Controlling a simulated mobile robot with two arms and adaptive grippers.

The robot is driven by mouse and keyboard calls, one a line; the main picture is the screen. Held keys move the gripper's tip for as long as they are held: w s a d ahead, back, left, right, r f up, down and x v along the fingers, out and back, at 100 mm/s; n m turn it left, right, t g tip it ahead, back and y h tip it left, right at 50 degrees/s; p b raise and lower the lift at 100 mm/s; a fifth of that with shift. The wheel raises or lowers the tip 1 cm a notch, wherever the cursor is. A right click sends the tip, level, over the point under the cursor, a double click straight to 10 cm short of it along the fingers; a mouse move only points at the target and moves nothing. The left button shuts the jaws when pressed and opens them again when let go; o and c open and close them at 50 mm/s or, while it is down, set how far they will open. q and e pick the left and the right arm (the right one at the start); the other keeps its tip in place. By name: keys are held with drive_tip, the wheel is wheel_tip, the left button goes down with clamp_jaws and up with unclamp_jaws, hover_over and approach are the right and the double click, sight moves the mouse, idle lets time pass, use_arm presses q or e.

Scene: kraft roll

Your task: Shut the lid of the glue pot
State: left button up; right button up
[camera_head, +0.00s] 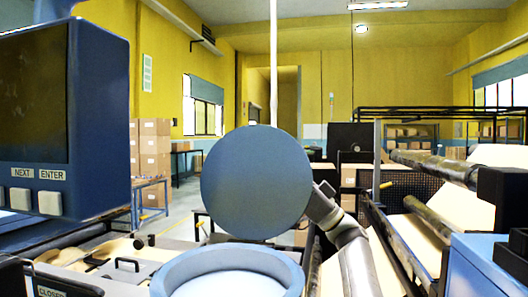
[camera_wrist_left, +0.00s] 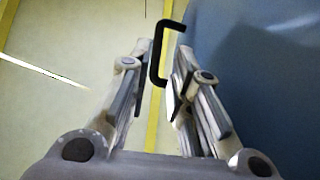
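The glue pot (camera_head: 166,283) is at the bottom of the head view, a round blue rim around a pale inside. Its blue lid (camera_head: 256,182) stands upright above the pot, open, with its flat face towards me. In the left wrist view the lid (camera_wrist_left: 265,70) fills the right side, with a black handle (camera_wrist_left: 155,55) beside it. My left gripper (camera_wrist_left: 163,58) is open, with a finger on either side of the handle and gaps visible. The lid hides the gripper in the head view. My right gripper is not in view.
A blue control panel (camera_head: 98,110) stands close at the left. A grey arm link of mine (camera_head: 352,262) reaches behind the lid from the lower right. Rolls and pale sheets on a machine (camera_head: 425,215) stand at the right. Stacked boxes (camera_head: 152,150) are farther back.

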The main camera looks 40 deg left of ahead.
sight(263, 150)
use_arm(q)
drive_tip(key=x, duration=0.5)
drive_tip(key=shift+a, duration=0.35)
drive_tip(key=shift+r, duration=0.25)
drive_tip(key=shift+a, duration=0.1)
clamp_jaws()
